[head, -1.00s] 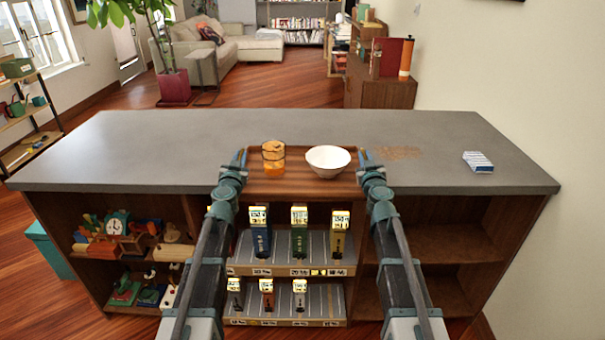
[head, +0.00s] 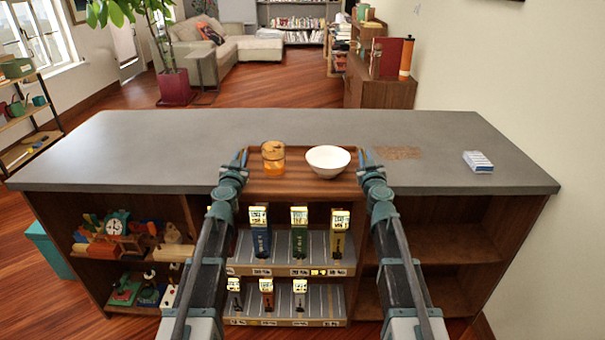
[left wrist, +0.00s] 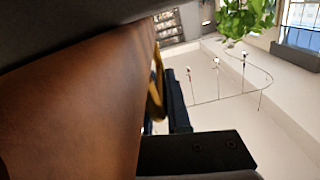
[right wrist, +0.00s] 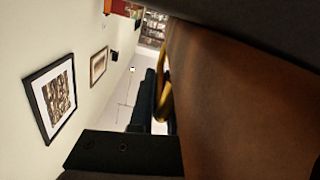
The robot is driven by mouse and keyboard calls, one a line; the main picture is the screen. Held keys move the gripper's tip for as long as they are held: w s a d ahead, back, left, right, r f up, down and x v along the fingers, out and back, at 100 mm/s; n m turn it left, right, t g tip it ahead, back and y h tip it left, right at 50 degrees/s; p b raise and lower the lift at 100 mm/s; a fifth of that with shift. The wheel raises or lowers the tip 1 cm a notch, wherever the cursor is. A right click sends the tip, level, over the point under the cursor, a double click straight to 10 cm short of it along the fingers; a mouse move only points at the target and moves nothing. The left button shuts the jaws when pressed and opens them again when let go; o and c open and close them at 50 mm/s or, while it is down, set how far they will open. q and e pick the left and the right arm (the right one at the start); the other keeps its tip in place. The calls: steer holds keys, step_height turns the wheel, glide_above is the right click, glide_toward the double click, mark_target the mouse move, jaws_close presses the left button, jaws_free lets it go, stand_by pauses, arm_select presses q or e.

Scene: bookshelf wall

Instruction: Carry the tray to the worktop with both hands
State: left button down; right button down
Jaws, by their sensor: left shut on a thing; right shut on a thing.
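The brown wooden tray (head: 300,186) is held level between my two grippers at the front edge of the grey worktop (head: 300,124). It carries an orange-filled glass jar (head: 273,158) on its left and a white bowl (head: 328,161) at its middle right. My left gripper (head: 240,160) is shut on the tray's left end, and my right gripper (head: 364,158) on its right end. The tray's side and a brass handle (left wrist: 157,88) fill part of the left wrist view; the right wrist view shows the other handle (right wrist: 165,90). Whether the tray touches the worktop I cannot tell.
A brown patterned mat (head: 398,153) lies on the worktop right of the tray. A small white-and-blue box (head: 478,161) sits farther right. The worktop's left part is clear. Shelves with lit dispensers (head: 299,232) and toys (head: 130,228) are below.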

arm_select(q)
steer(key=shift+r, duration=0.15)
arm_select(e)
steer(key=shift+r, duration=0.1)
